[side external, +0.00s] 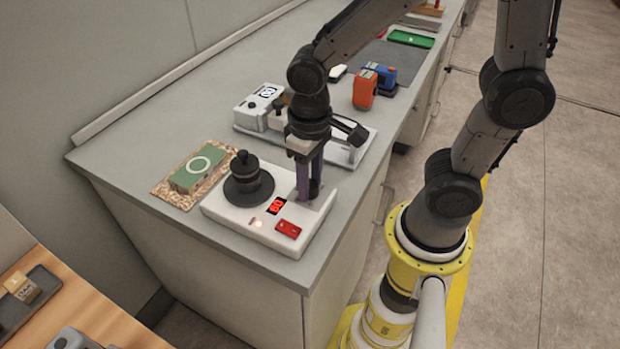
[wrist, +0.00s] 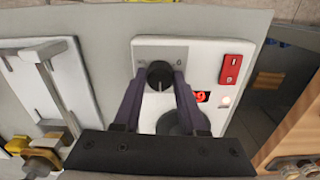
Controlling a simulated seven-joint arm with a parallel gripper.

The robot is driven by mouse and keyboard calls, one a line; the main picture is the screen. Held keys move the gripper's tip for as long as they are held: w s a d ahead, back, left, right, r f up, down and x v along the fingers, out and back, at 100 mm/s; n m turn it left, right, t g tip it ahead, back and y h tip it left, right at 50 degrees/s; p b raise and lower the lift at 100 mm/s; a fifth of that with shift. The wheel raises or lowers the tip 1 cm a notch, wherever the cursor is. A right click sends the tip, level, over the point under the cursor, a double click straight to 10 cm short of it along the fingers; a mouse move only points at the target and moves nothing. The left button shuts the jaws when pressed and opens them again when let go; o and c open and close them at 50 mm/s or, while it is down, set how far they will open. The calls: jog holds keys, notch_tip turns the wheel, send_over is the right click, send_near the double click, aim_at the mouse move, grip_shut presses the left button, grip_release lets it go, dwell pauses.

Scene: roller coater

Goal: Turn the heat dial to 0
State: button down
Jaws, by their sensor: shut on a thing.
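The heat dial (wrist: 159,75) is a round black knob on a grey plate of the white machine (wrist: 205,62). In the wrist view my gripper (wrist: 160,82) has its two purple fingers on either side of the dial, shut on it. The exact angle of the dial's pointer is hard to read. In the side view the machine's white base (side external: 222,213) sits near the counter's end, and my gripper (side external: 308,192) comes down on its right part, hiding most of the dial. A lit red display (side external: 276,205) shows digits that look like 60.
A red switch (side external: 288,229) and a small light are on the machine's front. A black round part (side external: 248,182) stands on its left. A green block (side external: 198,168) on a speckled board lies to the left. Another white device (side external: 262,106) stands behind, with orange (side external: 365,89) and blue items beyond.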

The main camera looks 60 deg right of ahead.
jog(key=n, duration=0.5)
jog(key=shift+n, duration=0.3)
jog(key=n, duration=1.1)
jog(key=shift+n, duration=0.4)
jog(key=n, duration=0.5)
jog(key=shift+n, duration=0.3)
jog(key=shift+c, duration=2.3)
grip_release()
notch_tip(320, 180, up, 14)
